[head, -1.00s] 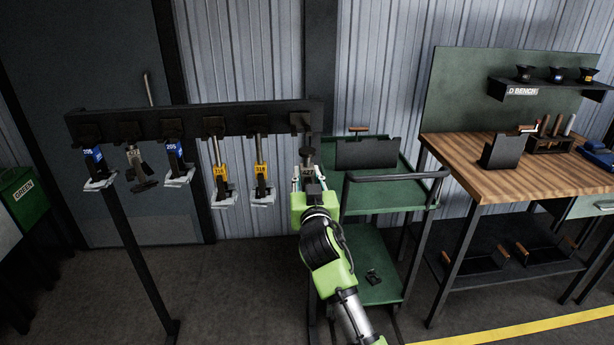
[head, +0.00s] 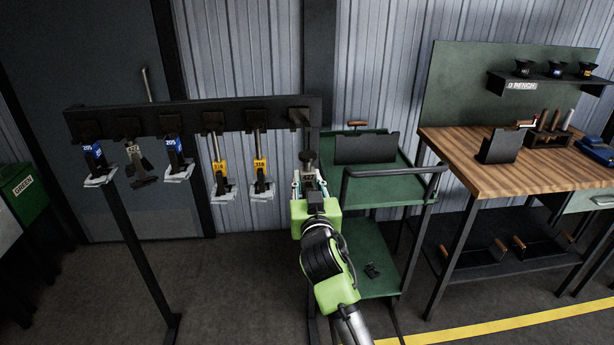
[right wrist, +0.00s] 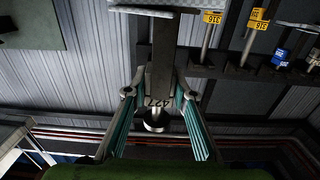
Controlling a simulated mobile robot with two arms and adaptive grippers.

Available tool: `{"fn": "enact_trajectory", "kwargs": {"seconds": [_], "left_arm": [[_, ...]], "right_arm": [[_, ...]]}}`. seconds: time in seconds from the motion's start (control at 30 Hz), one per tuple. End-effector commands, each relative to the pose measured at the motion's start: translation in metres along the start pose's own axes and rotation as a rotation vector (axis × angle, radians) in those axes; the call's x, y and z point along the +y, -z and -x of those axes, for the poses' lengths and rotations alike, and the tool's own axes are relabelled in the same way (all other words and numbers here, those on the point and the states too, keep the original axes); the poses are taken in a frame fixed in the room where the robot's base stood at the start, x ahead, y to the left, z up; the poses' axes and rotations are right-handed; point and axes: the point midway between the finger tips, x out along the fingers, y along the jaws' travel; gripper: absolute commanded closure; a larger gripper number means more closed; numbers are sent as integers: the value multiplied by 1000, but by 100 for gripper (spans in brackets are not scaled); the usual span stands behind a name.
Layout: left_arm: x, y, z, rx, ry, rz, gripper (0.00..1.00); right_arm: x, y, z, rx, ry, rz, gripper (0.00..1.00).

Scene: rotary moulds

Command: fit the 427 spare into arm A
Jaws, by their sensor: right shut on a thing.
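My right gripper (head: 310,186) is shut on a dark spare (head: 308,172) below the right end of the rack rail (head: 200,115). In the right wrist view, the spare (right wrist: 158,75) stands between the two fingers of the gripper (right wrist: 156,95), and its label reads 427. A round metal end shows below the label. A second grey piece with a 427 label (head: 134,154) hangs near the left end of the rail. I cannot tell whether the held spare still touches its holder. No arm marked A can be made out. My left gripper is out of view.
Blue-labelled 205 pieces (head: 174,148) and orange-labelled 316 pieces (head: 220,168) hang along the rail. A green cart (head: 385,188) stands just right of my gripper. A wooden bench (head: 470,170) is further right. A green bin (head: 20,190) is at far left.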

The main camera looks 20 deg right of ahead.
Motion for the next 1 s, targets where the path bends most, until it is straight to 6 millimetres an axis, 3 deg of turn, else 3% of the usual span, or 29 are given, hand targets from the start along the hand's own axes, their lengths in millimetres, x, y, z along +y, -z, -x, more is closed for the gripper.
{"fn": "enact_trajectory", "kwargs": {"seconds": [1.0], "left_arm": [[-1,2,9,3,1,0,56]], "right_arm": [[0,3,49,6,1,-1,100]]}}
